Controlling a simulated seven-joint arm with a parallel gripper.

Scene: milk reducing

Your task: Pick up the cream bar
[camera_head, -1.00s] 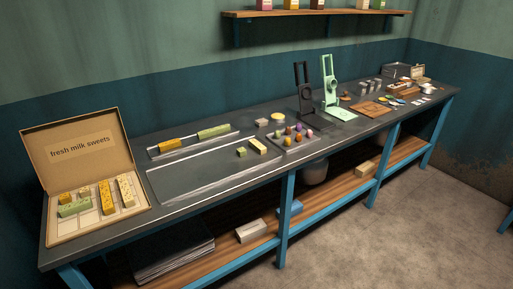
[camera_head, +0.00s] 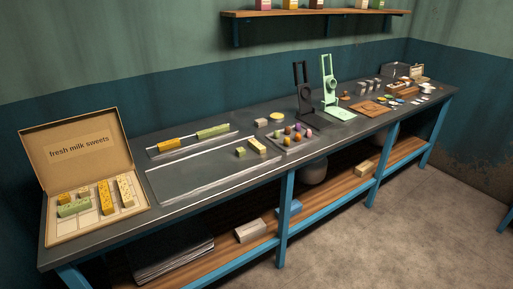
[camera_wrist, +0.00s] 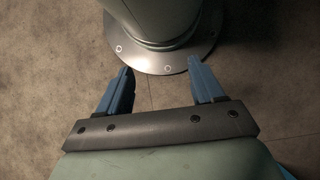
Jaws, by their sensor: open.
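The cream bar (camera_head: 257,146) lies on the dark tray (camera_head: 205,171) near the middle of the bench, in the head view. A small green piece (camera_head: 240,152) sits just left of it. My gripper (camera_wrist: 163,76) shows only in the wrist view. Its two blue fingers are apart with nothing between them. It is over the floor, with my own round base in front of it. The cream bar is not in the wrist view, so I cannot tell the distance from the gripper to it.
A box of sweets (camera_head: 52,224) stands open at the left. A rack with yellow and green bars (camera_head: 213,131) lies behind the tray. A tray of coloured balls (camera_head: 304,147) and a black press (camera_head: 304,95) stand to the right of the bar. The dark tray's left part is bare.

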